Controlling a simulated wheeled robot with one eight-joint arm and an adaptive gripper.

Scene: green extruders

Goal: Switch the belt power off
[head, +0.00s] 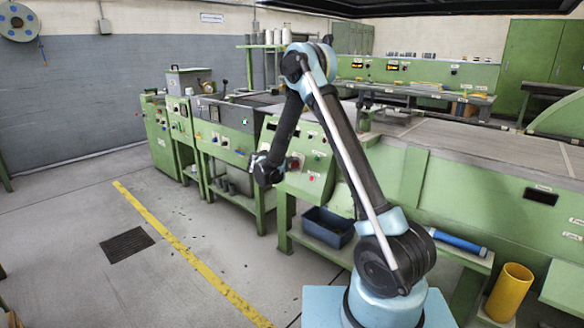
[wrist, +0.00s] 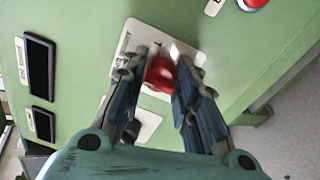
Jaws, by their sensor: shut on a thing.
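A red knob (wrist: 160,74) sits on a cream plate (wrist: 143,38) on a sloped green control panel (wrist: 85,50). In the wrist view my gripper (wrist: 164,60) has one finger on each side of the knob and is shut on it. The fingers and palm hide part of the knob and plate, so I cannot read the plate or the knob's setting.
Another red button (wrist: 252,4) is at the wrist view's top edge, and two dark displays (wrist: 38,68) are at its left. In the head view a blue bin (head: 328,228) stands below the panel. The grey floor (head: 180,240) at left is mostly free.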

